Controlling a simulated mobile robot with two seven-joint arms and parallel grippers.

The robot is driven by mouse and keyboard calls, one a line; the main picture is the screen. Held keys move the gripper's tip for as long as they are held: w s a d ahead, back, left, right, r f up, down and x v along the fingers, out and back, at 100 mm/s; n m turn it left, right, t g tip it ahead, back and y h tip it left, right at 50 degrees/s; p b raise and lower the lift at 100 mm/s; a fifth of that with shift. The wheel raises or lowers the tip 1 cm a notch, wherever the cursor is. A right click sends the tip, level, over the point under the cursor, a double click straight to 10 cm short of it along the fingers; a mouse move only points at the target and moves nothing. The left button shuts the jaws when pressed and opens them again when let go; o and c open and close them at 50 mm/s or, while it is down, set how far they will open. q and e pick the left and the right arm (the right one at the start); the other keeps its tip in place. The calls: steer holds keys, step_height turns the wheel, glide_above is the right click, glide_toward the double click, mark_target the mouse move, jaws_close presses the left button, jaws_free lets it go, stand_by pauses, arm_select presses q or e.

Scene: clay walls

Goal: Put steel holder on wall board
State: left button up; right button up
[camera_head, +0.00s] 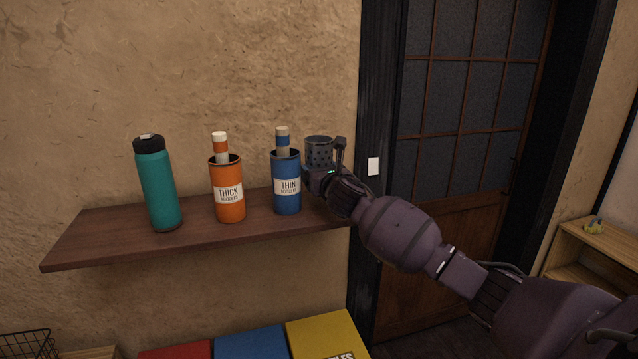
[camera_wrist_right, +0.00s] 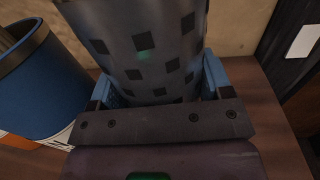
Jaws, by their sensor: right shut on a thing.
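The steel holder (camera_head: 319,150) is a grey cylinder with dark square holes, at the right end of the wall board (camera_head: 110,236), a brown wooden shelf. My right gripper (camera_head: 326,172) is shut on the holder, with a finger on each side of it. In the right wrist view the holder (camera_wrist_right: 150,50) stands between the blue finger pads of my gripper (camera_wrist_right: 160,90), over the brown board (camera_wrist_right: 255,110). Its base is hidden by my gripper, so I cannot tell whether it touches the board. My left gripper is not in view.
A blue "THIN" holder (camera_head: 287,203) stands just left of the steel holder, close to my gripper. Further left are an orange "THICK" holder (camera_head: 229,207) and a teal bottle (camera_head: 158,190). A light switch (camera_head: 373,166) and door (camera_head: 460,130) are at the right.

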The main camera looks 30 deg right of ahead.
steer(key=shift+f, duration=1.55)
steer(key=shift+f, duration=0.15)
steer(key=o, duration=0.7)
steer(key=shift+r, duration=0.2)
steer(key=v, duration=1.2)
